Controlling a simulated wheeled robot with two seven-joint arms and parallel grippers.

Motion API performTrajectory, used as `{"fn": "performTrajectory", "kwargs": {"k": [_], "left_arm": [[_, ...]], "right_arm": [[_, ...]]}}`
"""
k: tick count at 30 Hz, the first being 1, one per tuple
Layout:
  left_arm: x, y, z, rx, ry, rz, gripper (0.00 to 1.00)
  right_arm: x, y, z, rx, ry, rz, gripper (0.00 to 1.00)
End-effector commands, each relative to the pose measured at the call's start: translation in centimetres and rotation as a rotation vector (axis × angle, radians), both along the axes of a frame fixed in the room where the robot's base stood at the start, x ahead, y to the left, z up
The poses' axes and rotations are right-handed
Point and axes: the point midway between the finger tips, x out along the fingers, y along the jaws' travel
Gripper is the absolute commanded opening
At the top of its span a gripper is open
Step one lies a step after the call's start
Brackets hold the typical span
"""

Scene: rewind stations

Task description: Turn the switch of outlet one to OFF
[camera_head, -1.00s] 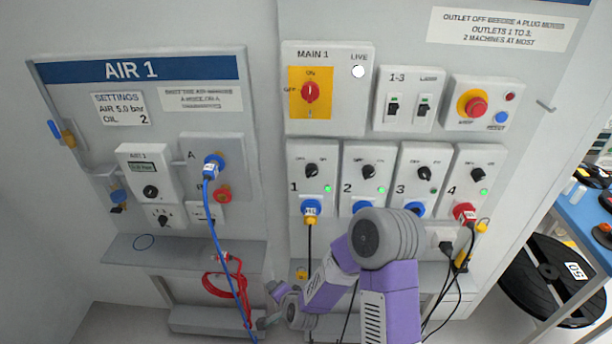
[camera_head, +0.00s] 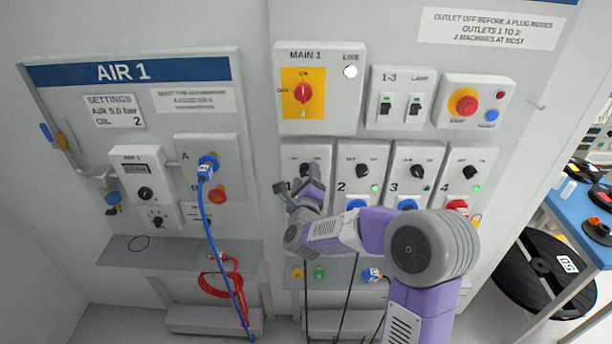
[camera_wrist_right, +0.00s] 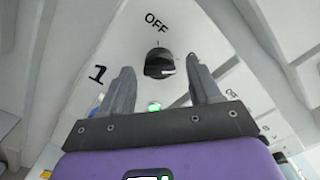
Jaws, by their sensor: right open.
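The black switch of outlet one (camera_head: 304,169) is partly hidden by my right gripper in the head view. The right wrist view shows the switch (camera_wrist_right: 159,63) closely, with the word OFF (camera_wrist_right: 156,20) and a small mark above it. A white mark on the switch shows at its right side. A lit green lamp (camera_wrist_right: 154,106) lies below. My right gripper (camera_head: 293,185) is at the outlet one panel. In the wrist view its open fingers (camera_wrist_right: 160,72) appear on either side of the switch; I cannot tell whether they touch it. My left gripper is out of view.
Outlet two's switch (camera_head: 362,170) is close on the right, with outlets three (camera_head: 418,171) and four (camera_head: 470,171) beyond. The main switch (camera_head: 303,93) is above. Air panel one (camera_head: 75,150) and its blue hose (camera_head: 210,240) are left. Black cables hang below the outlets.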

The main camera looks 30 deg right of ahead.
Motion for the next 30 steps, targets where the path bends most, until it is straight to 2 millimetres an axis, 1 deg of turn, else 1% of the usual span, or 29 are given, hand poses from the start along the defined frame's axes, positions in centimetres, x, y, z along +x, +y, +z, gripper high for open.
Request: {"fn": "performTrajectory", "kwargs": {"k": [1,4,12,20,21,23,30], "left_arm": [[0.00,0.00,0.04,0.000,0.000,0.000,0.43],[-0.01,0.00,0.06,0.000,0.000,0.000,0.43],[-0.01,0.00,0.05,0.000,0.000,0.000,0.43],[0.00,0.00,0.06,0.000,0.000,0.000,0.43],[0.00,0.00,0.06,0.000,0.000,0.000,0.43],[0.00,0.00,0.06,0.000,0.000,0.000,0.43],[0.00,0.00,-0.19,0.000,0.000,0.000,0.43]], "right_arm": [[0.41,-0.29,-0.05,-0.001,0.001,-0.001,0.63],[0.80,-0.56,-0.04,-0.001,0.002,-0.001,0.63],[0.92,-0.61,-0.06,-0.002,0.002,0.001,0.63],[0.91,-0.59,-0.06,-0.002,0.002,0.001,0.23],[0.91,-0.59,-0.06,-0.002,0.002,0.001,0.17],[0.91,-0.59,-0.06,-0.002,0.002,0.001,0.09],[0.90,-0.58,-0.10,-0.020,0.013,0.001,0.09]]}}
